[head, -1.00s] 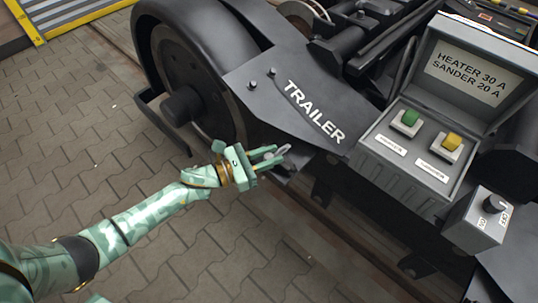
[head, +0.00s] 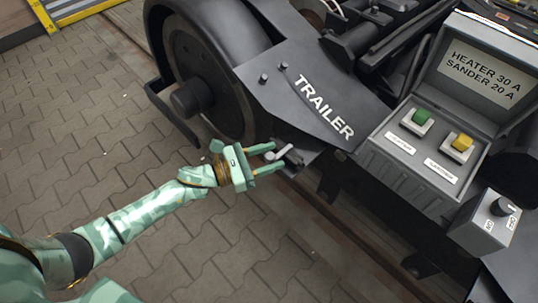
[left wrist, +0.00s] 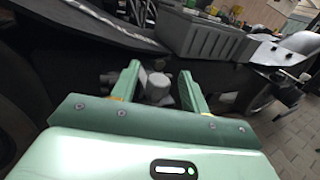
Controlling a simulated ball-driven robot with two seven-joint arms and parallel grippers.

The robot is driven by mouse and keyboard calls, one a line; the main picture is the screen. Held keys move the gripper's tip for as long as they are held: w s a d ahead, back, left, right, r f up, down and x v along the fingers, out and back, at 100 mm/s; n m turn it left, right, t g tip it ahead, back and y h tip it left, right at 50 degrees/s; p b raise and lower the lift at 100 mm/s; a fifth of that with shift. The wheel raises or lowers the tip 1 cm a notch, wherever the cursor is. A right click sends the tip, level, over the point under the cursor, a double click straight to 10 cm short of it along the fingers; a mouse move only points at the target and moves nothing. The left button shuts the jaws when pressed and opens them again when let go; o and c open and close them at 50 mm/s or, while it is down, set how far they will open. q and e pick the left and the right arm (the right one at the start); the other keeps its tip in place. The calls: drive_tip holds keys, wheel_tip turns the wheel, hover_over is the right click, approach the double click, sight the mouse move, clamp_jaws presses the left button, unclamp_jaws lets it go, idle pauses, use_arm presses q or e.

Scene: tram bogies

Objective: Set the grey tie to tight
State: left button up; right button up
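A small light-grey handle (head: 283,153), which I take to be the grey tie, sits low at the front corner of the dark bogie frame, below the TRAILER plate (head: 324,105). My left gripper (head: 279,157) is open, with its two green fingers on either side of the handle. In the left wrist view a grey piece (left wrist: 159,89) stands between the open fingers, with a gap to each. I cannot tell whether the fingers touch it in the head view. Any tight or loose marking is not readable. My right gripper is not in view.
A grey box (head: 420,165) with a green button (head: 422,116) and a yellow button (head: 462,142) stands on the right, its lid raised. A small grey box with a black knob (head: 503,207) is below it. A wheel (head: 205,85) is behind the gripper. Paving at left is clear.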

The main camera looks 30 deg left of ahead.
use_arm(q)
drive_tip(key=shift+s+a, duration=0.15)
drive_tip(key=p+v, duration=0.3)
drive_tip(key=v, duration=1.3)
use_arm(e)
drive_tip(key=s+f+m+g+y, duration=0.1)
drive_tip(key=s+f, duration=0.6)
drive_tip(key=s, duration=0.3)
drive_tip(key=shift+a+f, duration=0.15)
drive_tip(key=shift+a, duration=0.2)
